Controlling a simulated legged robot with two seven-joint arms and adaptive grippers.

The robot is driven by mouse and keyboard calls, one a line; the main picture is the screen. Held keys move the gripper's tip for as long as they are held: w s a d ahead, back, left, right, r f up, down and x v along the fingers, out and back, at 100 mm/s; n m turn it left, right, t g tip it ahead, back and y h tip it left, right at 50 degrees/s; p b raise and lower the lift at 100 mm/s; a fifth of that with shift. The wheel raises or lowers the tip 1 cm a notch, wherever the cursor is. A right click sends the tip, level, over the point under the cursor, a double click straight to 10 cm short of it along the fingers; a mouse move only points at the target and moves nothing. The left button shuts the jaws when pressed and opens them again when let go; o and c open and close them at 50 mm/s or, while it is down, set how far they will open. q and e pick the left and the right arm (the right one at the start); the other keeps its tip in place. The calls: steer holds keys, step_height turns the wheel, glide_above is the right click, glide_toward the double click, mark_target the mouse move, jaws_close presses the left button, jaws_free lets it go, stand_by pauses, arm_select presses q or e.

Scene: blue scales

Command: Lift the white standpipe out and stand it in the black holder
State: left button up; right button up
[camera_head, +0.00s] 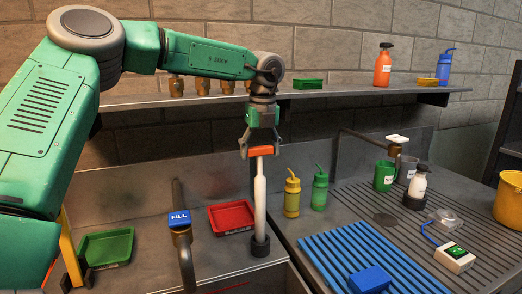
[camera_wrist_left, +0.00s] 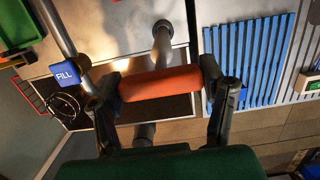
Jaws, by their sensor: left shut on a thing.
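The white standpipe (camera_head: 260,205) stands upright in the head view, with an orange grip (camera_head: 262,151) across its top. My left gripper (camera_head: 262,146) is above it, with its fingers shut on the orange grip. In the left wrist view the orange grip (camera_wrist_left: 160,84) lies between the two fingers (camera_wrist_left: 162,92). The standpipe's lower end meets a short black collar (camera_head: 260,246) near the front edge of the basin area. I cannot tell how deep the pipe sits in it. My right gripper is not in view.
A tap with a blue FILL tag (camera_head: 179,218) stands left of the pipe. Yellow (camera_head: 292,196) and green (camera_head: 320,190) bottles stand close on the right. A shelf (camera_head: 340,91) runs behind my arm.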

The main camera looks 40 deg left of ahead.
arm_select(q)
steer(key=shift+f+b, duration=0.6)
steer(key=shift+f, duration=1.3)
stand_by(0.4)
steer(key=o, duration=1.8)
steer(key=shift+c, duration=0.2)
step_height(320, 180, up, 12)
steer(key=d, duration=0.1)
steer(key=shift+s+f, duration=0.15)
steer(key=shift+s, duration=0.15)
steer(key=shift+d, duration=0.1)
